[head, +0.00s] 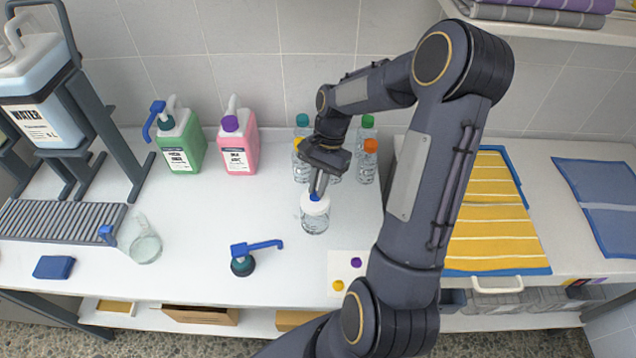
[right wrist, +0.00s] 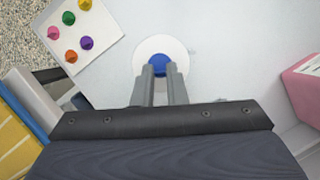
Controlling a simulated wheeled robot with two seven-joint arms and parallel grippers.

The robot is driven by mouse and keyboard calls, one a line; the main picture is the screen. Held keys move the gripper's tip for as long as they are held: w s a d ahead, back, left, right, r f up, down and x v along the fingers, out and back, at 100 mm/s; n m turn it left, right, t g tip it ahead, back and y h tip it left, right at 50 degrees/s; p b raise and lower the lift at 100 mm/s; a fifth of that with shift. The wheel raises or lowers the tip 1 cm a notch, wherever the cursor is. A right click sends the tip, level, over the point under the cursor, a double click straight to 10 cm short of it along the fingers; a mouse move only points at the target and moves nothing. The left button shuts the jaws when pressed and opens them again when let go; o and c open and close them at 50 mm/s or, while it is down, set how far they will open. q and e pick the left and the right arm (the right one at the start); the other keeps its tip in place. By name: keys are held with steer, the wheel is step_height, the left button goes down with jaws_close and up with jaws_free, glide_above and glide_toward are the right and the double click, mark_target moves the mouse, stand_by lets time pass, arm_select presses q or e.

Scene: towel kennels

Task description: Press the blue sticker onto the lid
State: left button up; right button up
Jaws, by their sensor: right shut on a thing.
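A clear jar (head: 314,224) with a white lid (head: 317,207) stands upright on the white counter, in the middle of the head view. My right gripper (head: 317,192) points down over the lid, shut on the blue sticker (head: 314,198). In the right wrist view the blue sticker (right wrist: 157,62) shows at the fingertips, over the middle of the round white lid (right wrist: 177,50). Whether the sticker touches the lid I cannot tell. The fingers hide part of both. My left gripper is not in view.
A white card (right wrist: 103,45) with several coloured stickers lies nearby, partly behind my arm in the head view. Clear bottles with coloured caps (head: 369,160) stand behind the jar. A loose blue pump (head: 243,262) lies to the left. Green (head: 184,140) and pink (head: 240,145) jugs stand at the back.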

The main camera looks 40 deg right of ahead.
steer(key=shift+f+b, duration=0.35)
steer(key=shift+f, duration=0.25)
stand_by(0.8)
stand_by(0.4)
steer(key=o, duration=1.3)
steer(key=shift+r, duration=0.1)
steer(key=shift+r+p, duration=2.1)
steer(key=shift+r, duration=0.4)
